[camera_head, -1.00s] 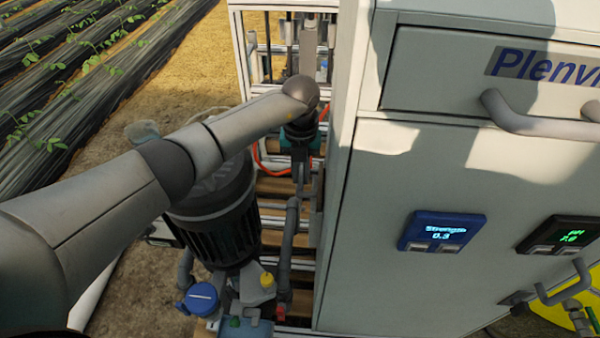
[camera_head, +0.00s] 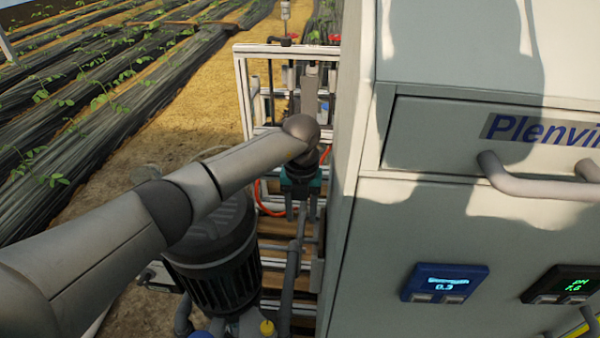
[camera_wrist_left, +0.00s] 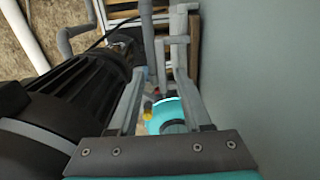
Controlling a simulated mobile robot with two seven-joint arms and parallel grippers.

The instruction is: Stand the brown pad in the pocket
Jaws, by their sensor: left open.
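I cannot make out a brown pad or its pocket in either view. My left gripper (camera_head: 301,213) is open, pointing down between the black motor and the grey cabinet. In the left wrist view its two fingers (camera_wrist_left: 160,78) are spread apart, with no pad between them. A bright cyan rounded thing (camera_wrist_left: 167,116) shows beyond the fingers, partly hidden by the gripper's base; I cannot tell what it is. My right gripper is not in view.
The grey cabinet (camera_head: 440,240) with a drawer handle and displays stands close on the right. The black ribbed motor (camera_head: 225,275) stands on the left, also in the wrist view (camera_wrist_left: 65,95). Grey pipes (camera_wrist_left: 160,40), brown boards (camera_head: 275,252) and a white frame (camera_head: 240,95) crowd the gap.

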